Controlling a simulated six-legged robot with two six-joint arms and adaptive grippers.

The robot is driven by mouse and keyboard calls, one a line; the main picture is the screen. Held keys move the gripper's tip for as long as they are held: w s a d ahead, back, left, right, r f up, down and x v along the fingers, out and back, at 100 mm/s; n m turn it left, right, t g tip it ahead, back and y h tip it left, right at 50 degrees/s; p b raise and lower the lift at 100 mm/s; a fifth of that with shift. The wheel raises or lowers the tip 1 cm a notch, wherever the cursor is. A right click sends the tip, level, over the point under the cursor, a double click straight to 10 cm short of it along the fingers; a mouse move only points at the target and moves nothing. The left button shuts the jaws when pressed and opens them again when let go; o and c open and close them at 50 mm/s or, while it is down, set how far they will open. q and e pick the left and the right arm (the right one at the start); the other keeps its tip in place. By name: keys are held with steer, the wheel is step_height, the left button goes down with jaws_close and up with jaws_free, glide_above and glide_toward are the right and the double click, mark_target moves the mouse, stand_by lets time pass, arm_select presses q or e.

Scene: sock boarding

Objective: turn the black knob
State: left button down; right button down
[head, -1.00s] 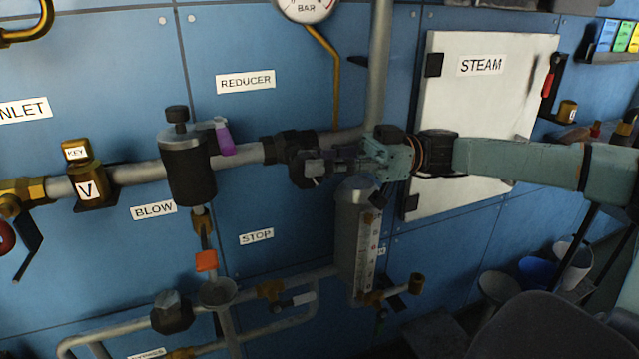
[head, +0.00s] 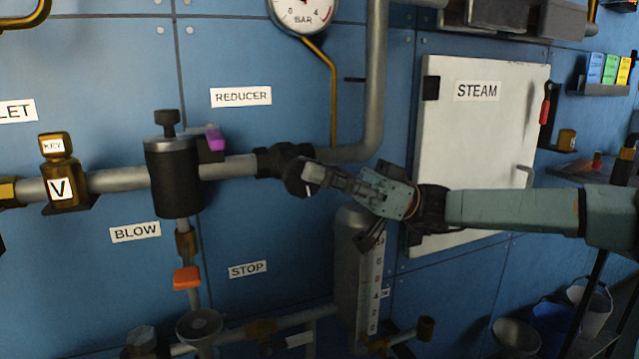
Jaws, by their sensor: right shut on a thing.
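The black knob (head: 295,181) sits at the front of a dark valve body (head: 283,158) on the grey pipe, below the REDUCER label (head: 241,96). My right gripper (head: 313,175) comes in from the right and is shut on the black knob. Its fingers cover the knob's right part. The gripper is tilted, with its fingertips up and to the left of its wrist. My left gripper is not in view.
A pressure gauge (head: 303,10) hangs above. A black cylinder (head: 173,180) with a purple-tipped lever (head: 214,139) is left on the same pipe. A grey vertical tank (head: 351,255) stands just below my gripper. A white STEAM door (head: 470,140) is behind my arm.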

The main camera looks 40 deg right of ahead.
steer(key=shift+r, duration=0.1)
stand_by(0.3)
steer(key=c, duration=1.2)
jaws_free()
